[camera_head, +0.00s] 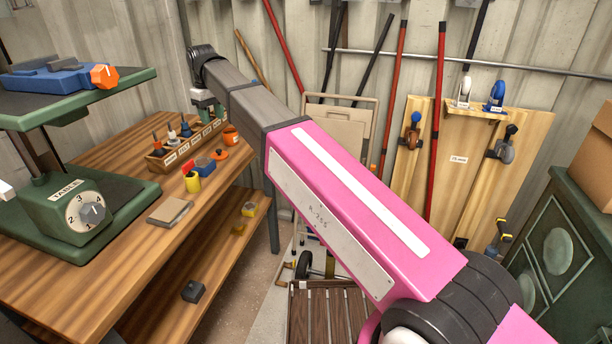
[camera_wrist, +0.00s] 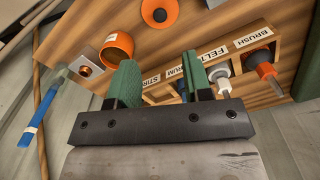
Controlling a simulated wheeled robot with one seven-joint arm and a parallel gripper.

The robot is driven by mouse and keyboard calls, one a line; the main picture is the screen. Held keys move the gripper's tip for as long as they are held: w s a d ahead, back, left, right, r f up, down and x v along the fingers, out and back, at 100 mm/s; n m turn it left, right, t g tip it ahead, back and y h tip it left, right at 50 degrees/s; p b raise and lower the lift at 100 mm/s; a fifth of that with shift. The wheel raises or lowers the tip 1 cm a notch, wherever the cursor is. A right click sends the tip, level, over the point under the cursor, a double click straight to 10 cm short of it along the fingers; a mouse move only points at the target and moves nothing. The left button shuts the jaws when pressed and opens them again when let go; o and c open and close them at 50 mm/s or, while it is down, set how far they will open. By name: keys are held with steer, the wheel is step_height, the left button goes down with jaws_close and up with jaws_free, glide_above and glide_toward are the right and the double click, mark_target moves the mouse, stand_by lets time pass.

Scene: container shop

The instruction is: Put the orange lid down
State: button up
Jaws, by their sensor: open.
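The orange lid (camera_head: 220,154) lies on the wooden bench, near its right edge; it is a flat disc with a dark knob. In the wrist view the lid (camera_wrist: 160,11) is at the top edge, partly cut off. My gripper (camera_wrist: 160,78) has green fingers spread apart with no lid between them. It is above the labelled wooden rack (camera_wrist: 220,59), apart from the lid. In the head view my gripper (camera_head: 206,100) is small and partly hidden by the arm. An orange pot (camera_head: 231,136) stands beside the lid; it also shows in the wrist view (camera_wrist: 117,46).
The labelled rack (camera_head: 184,157) holds several upright tools. Blue, red and yellow small items (camera_head: 204,166) stand left of the lid. A green scale-like device (camera_head: 75,215) stands at the bench's left. Bare bench top (camera_head: 190,215) shows in front.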

steer(key=w+d+f+m, duration=0.1)
steer(key=d+f+m, duration=0.2)
steer(key=d+f, duration=0.9)
steer(key=d+f+m, duration=0.2)
steer(key=d+f, duration=0.8)
steer(key=d, duration=0.4)
steer(key=s+d+f+m, duration=0.1)
steer(key=s+d+f, duration=0.2)
steer(key=d, duration=0.4)
steer(key=s+d+f+m, duration=0.2)
steer(key=s+d+f, duration=0.2)
steer(key=d+f, duration=0.2)
steer(key=s+d+f+m, duration=0.2)
steer(key=s+d+f, duration=0.2)
steer(key=d, duration=0.6)
steer(key=shift+s+f, duration=0.2)
steer(key=shift+f, duration=0.45)
